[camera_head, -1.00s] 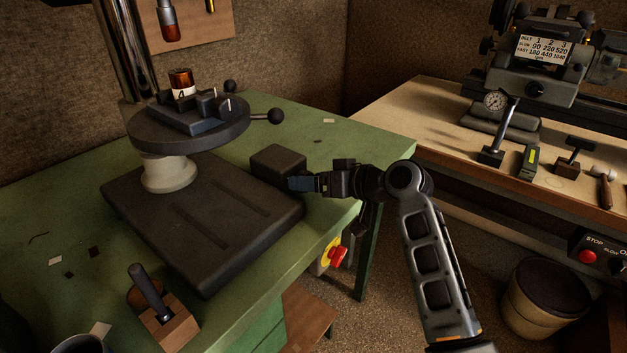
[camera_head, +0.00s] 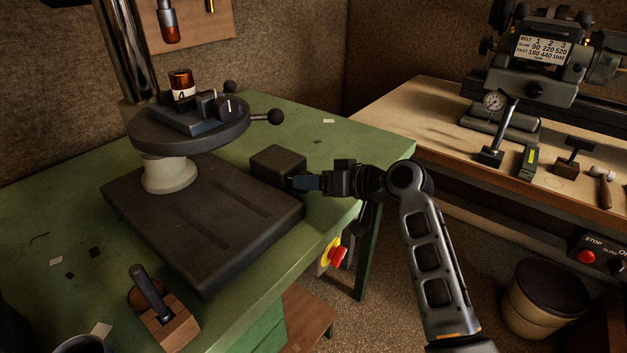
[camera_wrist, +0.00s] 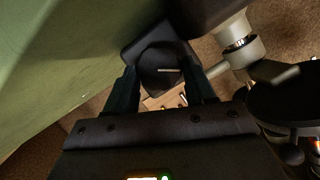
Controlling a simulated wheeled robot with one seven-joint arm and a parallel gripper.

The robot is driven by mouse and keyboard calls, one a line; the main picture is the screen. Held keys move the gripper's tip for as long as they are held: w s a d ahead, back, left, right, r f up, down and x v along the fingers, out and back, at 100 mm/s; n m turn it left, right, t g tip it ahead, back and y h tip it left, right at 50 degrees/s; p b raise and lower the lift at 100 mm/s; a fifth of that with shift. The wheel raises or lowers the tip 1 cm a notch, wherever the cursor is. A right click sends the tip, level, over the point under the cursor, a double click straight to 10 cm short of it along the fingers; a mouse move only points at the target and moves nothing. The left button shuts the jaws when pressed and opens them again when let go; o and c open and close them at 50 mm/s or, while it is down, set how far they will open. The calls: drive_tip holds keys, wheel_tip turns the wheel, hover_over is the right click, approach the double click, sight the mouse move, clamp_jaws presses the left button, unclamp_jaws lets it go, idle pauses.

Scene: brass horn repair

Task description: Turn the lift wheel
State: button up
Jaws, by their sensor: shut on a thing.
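A dark block (camera_head: 277,160) stands at the right side of the black drill-press base (camera_head: 190,225) on the green bench. In the wrist view, a dark round wheel (camera_wrist: 158,62) with a short pale line on its face sits against this block (camera_wrist: 140,45). I take it to be the lift wheel. My gripper (camera_head: 297,182) reaches it from the right in the head view. In the wrist view my gripper (camera_wrist: 161,84) has one finger on each side of the wheel and is shut on it. In the head view the fingers mostly hide the wheel.
The round drill table (camera_head: 190,130) with a vise and a ball-ended handle stands above the base. A wooden block with a dark handle (camera_head: 170,325) is at the front. A red stop button (camera_head: 338,256) sits below the bench edge near my arm.

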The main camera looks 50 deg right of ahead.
drive_tip(key=m, duration=0.1)
drive_tip(key=m+y+p, duration=0.1)
drive_tip(key=shift+d+m+y, duration=0.3)
drive_tip(key=shift+d+f+m+t+y+p, duration=0.2)
drive_tip(key=shift+m+y, duration=0.25)
drive_tip(key=shift+m, duration=0.45)
drive_tip(key=shift+a+f+m+t+y+p, duration=0.1)
drive_tip(key=shift+m+t+y+p, duration=0.3)
drive_tip(key=shift+m, duration=0.5)
drive_tip(key=o, duration=1)
drive_tip(key=b+v, duration=0.1)
drive_tip(key=v, duration=0.6)
drive_tip(key=shift+s+d+r, duration=0.1)
drive_tip(key=shift+s+d, duration=0.1)
drive_tip(key=shift+s, duration=0.1)
drive_tip(key=shift+s, duration=0.1)
